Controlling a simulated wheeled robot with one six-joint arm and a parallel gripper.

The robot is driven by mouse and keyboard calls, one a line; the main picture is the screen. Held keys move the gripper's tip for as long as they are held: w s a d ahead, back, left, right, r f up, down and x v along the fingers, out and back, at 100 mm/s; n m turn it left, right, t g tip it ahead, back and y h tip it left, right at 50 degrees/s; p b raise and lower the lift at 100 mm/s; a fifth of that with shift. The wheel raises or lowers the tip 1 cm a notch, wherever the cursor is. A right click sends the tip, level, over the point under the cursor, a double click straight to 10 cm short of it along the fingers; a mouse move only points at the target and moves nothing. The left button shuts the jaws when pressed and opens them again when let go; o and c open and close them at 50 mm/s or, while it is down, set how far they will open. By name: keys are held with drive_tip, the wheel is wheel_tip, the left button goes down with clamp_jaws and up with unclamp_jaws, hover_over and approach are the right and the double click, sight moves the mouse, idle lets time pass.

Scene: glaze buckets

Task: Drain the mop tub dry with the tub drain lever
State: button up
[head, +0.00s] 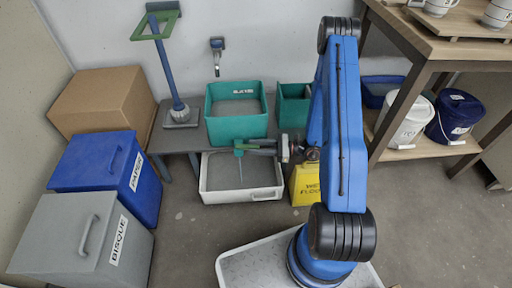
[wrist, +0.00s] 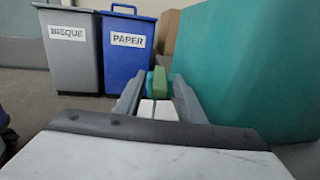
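The mop tub (head: 237,129) is a teal box with grey liquid in it, standing on a low grey bench. It also fills the right of the wrist view as a teal wall (wrist: 245,70). The green tub drain lever (head: 239,150) is at the tub's lower front, and in the wrist view its green end (wrist: 159,83) sits between my fingertips. My gripper (head: 262,146) reaches in from the right, and its fingers (wrist: 158,90) appear closed on the lever from both sides. The contact itself is partly hidden.
A white basin (head: 212,186) sits below the tub's front. A yellow floor sign (head: 303,187) stands right of it. Bisque (head: 78,240) and paper (head: 98,172) bins stand left. A smaller teal container (head: 290,108) is beside the tub. A wooden shelf (head: 430,152) stands right.

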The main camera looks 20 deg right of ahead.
drive_tip(key=v, duration=1.2)
idle(0.3)
